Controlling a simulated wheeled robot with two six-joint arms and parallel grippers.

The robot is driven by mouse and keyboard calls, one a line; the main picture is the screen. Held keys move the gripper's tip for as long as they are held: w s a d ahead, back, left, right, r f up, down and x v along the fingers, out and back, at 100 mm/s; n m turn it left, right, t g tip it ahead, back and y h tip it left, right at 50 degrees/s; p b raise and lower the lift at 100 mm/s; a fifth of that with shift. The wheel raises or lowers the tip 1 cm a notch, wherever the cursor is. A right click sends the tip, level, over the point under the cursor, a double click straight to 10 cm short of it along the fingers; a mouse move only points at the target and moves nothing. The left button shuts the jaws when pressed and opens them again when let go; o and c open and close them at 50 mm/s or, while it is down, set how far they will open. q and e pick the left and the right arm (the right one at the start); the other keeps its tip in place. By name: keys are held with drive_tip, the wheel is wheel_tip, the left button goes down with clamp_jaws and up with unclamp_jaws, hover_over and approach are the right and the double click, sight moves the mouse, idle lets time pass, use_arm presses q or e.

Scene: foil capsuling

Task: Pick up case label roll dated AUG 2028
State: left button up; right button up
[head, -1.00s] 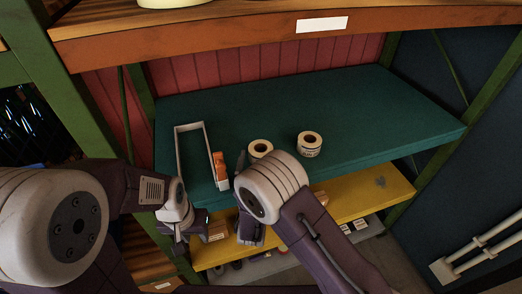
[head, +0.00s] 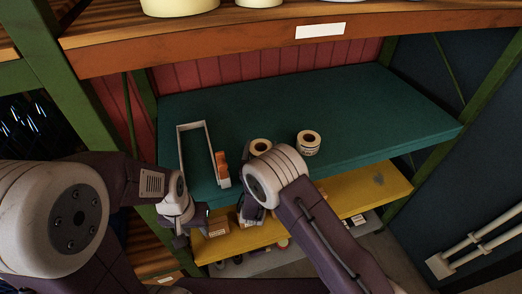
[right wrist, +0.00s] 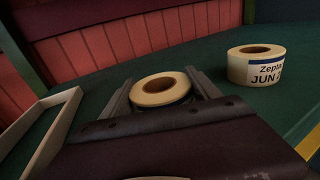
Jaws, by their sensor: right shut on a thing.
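A cream label roll (head: 261,146) lies on the green shelf, partly hidden by my right arm in the head view. In the right wrist view the same roll (right wrist: 161,88) sits between the two fingers of my right gripper (right wrist: 158,82), which is shut on it. A blue band shows on its side, but its date cannot be read. A second label roll (head: 308,142) stands apart to the right; its label reads "JUN" in the right wrist view (right wrist: 256,66). My left gripper (head: 190,230) is low at the shelf's front left; its fingers are unclear.
A white open frame-like holder (head: 181,150) lies left on the green shelf (head: 380,105), with an orange and white item (head: 221,170) beside it. A yellow shelf (head: 345,200) with small boxes is below. A wooden shelf (head: 240,50) is above. The green shelf's right side is clear.

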drive_tip(key=shift+r, duration=0.1)
drive_tip(key=shift+w+r, duration=0.1)
drive_tip(key=shift+r, duration=0.15)
drive_tip(key=r+b, duration=0.1)
drive_tip(key=r, duration=0.2)
drive_tip(key=shift+s+d+r+b, duration=0.2)
drive_tip(key=shift+r+b, duration=0.1)
drive_tip(key=shift+b, duration=0.05)
drive_tip(key=s+d+r+b, duration=0.2)
drive_tip(key=s+d+r, duration=0.4)
drive_tip(key=d, duration=0.3)
drive_tip(key=shift+d+r, duration=0.2)
drive_tip(key=shift+r, duration=0.15)
